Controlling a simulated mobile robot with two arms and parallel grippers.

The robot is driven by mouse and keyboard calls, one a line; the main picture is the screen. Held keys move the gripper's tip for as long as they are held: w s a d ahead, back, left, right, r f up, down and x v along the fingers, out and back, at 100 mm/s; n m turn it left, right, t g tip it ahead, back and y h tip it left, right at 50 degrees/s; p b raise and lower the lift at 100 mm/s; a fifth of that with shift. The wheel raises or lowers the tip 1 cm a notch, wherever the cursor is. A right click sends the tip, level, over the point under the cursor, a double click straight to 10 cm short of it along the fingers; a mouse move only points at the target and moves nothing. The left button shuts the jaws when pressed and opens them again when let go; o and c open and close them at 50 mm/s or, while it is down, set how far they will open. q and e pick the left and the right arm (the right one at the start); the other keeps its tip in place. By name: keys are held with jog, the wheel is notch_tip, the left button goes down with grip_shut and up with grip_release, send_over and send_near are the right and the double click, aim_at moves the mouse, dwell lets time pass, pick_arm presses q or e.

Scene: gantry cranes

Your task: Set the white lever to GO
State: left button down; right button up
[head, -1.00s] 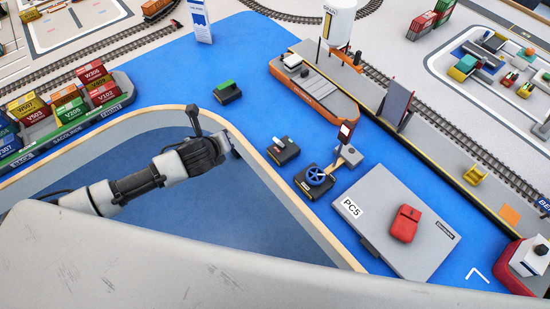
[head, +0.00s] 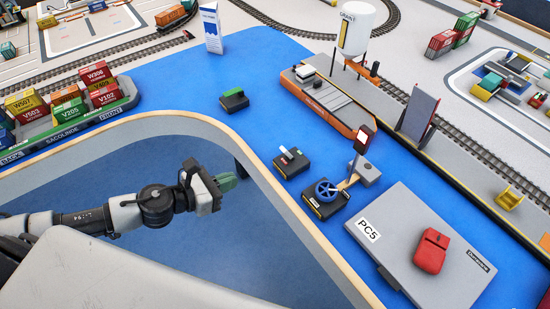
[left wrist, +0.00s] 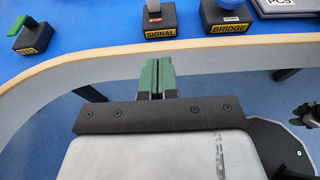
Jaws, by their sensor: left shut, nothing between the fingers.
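The white lever (head: 289,154) stands on a small black box (head: 291,166) on the blue surface, beyond the table's curved rim. In the left wrist view this box carries a yellow SIGNAL label (left wrist: 160,34) and a red STOP plate (left wrist: 154,23); the lever's top is cut off by the frame edge. A GO mark cannot be made out. My left gripper (head: 230,181) has green fingers, shut and empty, over the dark blue area inside the rim. They also show in the left wrist view (left wrist: 157,73), apart from the box.
A blue wheel (head: 325,189) on a BRIDGE box stands right of the lever box. A green-handled box (head: 233,99) stands farther left. The raised wooden rim (head: 262,180) lies between my left gripper and these boxes. A red block (head: 431,251) rests on the grey PC5 slab.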

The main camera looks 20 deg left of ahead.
pick_arm(q)
jog(key=shift+w, duration=0.1)
jog(key=p, duration=0.3)
send_near(287, 153)
jog(key=f, duration=0.1)
jog(key=w+f, duration=0.1)
jog(key=d+f, duration=0.1)
jog(key=f, duration=0.1)
jog(key=shift+w, duration=0.25)
jog(key=shift+w+d+r+p, duration=0.35)
jog(key=shift+w+d+p, duration=0.25)
jog(key=shift+w, duration=0.2)
jog(key=shift+w+d+r+p, duration=0.3)
jog(key=shift+w+d+p, duration=0.15)
jog(key=shift+w+d, duration=0.3)
jog(key=shift+w+a, duration=0.1)
